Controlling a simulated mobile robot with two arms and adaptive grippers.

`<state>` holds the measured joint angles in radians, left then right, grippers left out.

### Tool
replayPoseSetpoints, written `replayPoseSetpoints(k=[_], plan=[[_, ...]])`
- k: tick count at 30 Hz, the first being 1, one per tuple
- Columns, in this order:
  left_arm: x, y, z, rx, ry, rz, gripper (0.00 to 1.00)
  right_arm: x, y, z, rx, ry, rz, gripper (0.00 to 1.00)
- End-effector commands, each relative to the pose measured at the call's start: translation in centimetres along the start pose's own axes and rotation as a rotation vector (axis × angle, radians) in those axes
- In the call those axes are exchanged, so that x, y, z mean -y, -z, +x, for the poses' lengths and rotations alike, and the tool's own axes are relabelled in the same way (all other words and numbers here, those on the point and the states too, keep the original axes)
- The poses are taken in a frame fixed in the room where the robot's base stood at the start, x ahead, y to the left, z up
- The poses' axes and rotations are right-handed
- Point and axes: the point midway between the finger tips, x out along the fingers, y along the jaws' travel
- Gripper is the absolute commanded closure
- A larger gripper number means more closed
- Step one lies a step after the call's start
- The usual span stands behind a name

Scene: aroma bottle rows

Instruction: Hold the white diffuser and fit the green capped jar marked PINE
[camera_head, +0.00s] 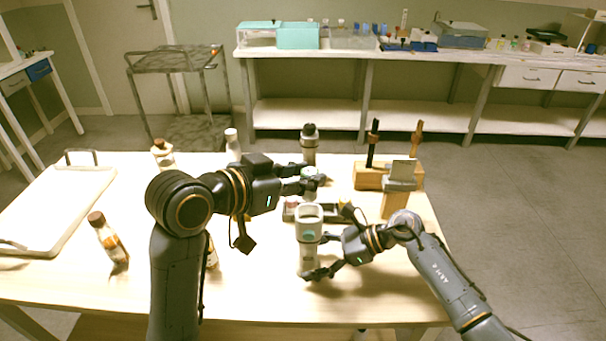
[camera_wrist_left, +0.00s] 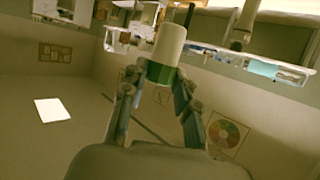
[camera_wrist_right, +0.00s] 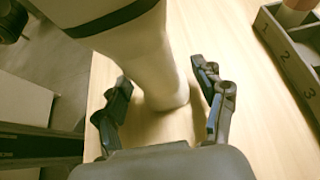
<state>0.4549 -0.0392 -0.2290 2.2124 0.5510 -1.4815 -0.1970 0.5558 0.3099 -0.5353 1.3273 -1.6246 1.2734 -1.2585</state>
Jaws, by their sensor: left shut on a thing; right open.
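The white diffuser (camera_head: 309,248) stands upright near the table's front middle, a tall pale body with an open top. It shows large in the right wrist view (camera_wrist_right: 140,50). My right gripper (camera_head: 334,242) is open, its fingers low to either side of the diffuser's base. My left gripper (camera_head: 304,180) is shut on a white jar with a green cap (camera_wrist_left: 165,52), held above the table behind the diffuser. In the left wrist view the green part lies between the fingertips (camera_wrist_left: 160,80). No PINE mark is readable.
A dark tray with numbered compartments (camera_wrist_right: 270,28) lies behind the diffuser. Bottles (camera_head: 108,240) stand at left; a dark-capped bottle (camera_head: 309,146) stands at the back. A wooden stand (camera_head: 371,182) is at right, a white tray (camera_head: 50,215) at far left. The front table is mostly clear.

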Motion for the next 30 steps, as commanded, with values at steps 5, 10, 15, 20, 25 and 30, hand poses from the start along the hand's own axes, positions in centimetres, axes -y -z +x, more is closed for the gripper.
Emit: replayPoseSetpoints(k=[5, 10, 15, 20, 25, 30], plan=[[0.0, 0.0, 0.0, 0.000, 0.000, 0.000, 0.91, 0.0, 0.0, 0.0, 0.000, 0.000, 0.000, 0.32], [0.0, 0.0, 0.0, 0.000, 0.000, 0.000, 0.91, 0.0, 0.0, 0.0, 0.000, 0.000, 0.000, 0.67], [0.0, 0.0, 0.0, 0.000, 0.000, 0.000, 0.91, 0.0, 0.0, 0.0, 0.000, 0.000, 0.000, 0.69], [0.0, -0.2, 0.1, 0.001, 0.000, 0.000, 0.91, 0.0, 0.0, 0.0, 0.000, 0.000, 0.000, 0.69], [0.0, -0.9, 0.3, 0.002, 0.000, -0.001, 0.91, 0.0, 0.0, 0.0, 0.000, 0.000, 0.000, 0.69], [0.1, -1.5, 0.5, 0.001, 0.000, -0.001, 0.91, 0.0, 0.0, 0.0, -0.001, 0.000, 0.001, 0.69]])
